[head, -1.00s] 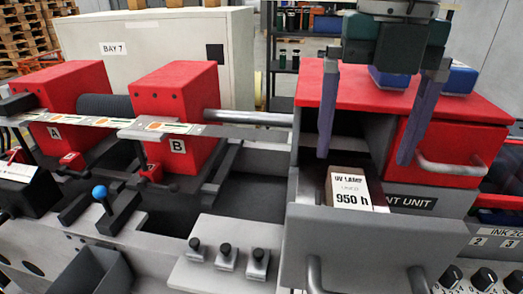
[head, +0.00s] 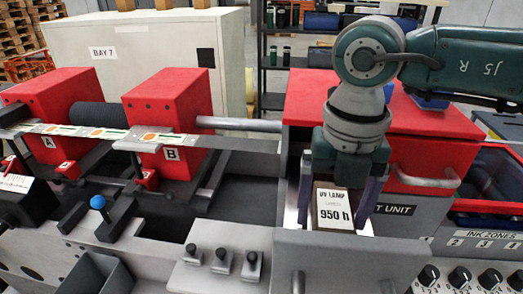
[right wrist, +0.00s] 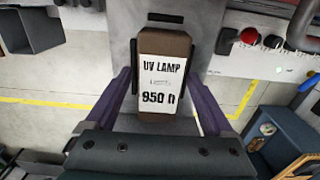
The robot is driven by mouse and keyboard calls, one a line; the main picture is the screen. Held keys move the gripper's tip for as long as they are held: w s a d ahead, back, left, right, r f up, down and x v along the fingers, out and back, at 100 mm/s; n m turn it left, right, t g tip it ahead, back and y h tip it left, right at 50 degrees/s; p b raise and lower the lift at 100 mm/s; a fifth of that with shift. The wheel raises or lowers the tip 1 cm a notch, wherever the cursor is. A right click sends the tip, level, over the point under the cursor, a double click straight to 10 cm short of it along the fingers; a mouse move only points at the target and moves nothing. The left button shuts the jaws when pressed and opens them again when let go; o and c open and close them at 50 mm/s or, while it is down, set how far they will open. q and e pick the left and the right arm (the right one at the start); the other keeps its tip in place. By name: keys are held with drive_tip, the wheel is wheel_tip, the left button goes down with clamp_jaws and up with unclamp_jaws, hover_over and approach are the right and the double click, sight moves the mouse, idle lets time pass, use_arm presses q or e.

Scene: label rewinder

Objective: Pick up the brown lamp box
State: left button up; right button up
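The brown lamp box (head: 333,209) stands in the slot of the grey machine unit, its white label "UV LAMP 950 h" facing me. It also shows in the right wrist view (right wrist: 166,72), with brown cardboard at its top and right side. My right gripper (head: 335,212) is above the box, with one purple finger on each side of it. In the right wrist view my right gripper (right wrist: 166,92) is open, with gaps between both fingers and the box. My left gripper is not in view.
The red unit top (head: 435,130) lies right behind my right arm. A grey front panel (head: 345,262) with handles stands in front of the box. Red blocks A (head: 60,105) and B (head: 170,120) stand at the left. A blue-tipped lever (head: 98,202) sticks up.

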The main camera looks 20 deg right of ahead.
clamp_jaws()
idle(0.5)
drive_tip(key=shift+r, duration=0.1)
